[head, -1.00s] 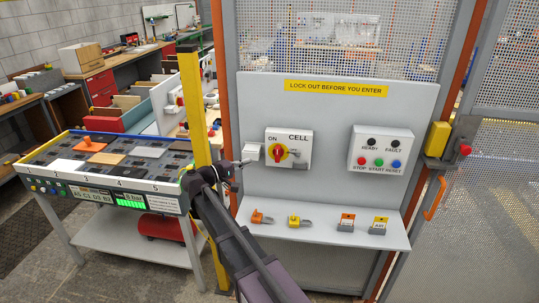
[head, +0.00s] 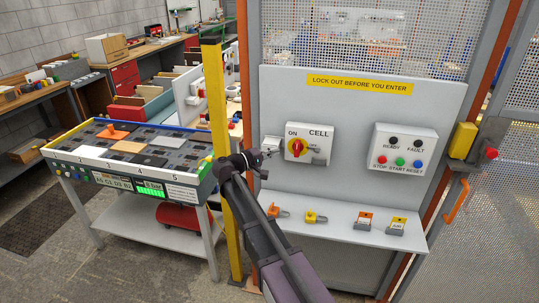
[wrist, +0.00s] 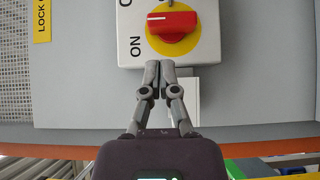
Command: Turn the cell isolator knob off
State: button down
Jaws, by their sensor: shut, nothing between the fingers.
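The isolator knob (head: 297,148) has a red handle on a yellow disc, on a white box (head: 322,131) labelled ON and CELL. In the wrist view the red handle (wrist: 172,24) lies across the picture, which is upright on the panel. The ON label is beside its upper end; any OFF label cannot be read. My gripper (head: 271,152) is just left of the box in the head view. In the wrist view my gripper's fingertips (wrist: 159,66) are together and empty, at the box's lower edge in the picture, apart from the handle. Whether they touch the box is unclear.
A small white plate (wrist: 194,92) is close beside my fingers. A button box (head: 404,149) is to the right. Padlocks (head: 316,217) and tags (head: 364,221) lie on the shelf below. A yellow post (head: 221,150) stands left of my arm; a workbench (head: 75,153) is beyond it.

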aim_at(297, 149)
jog(key=shift+x, duration=2.9)
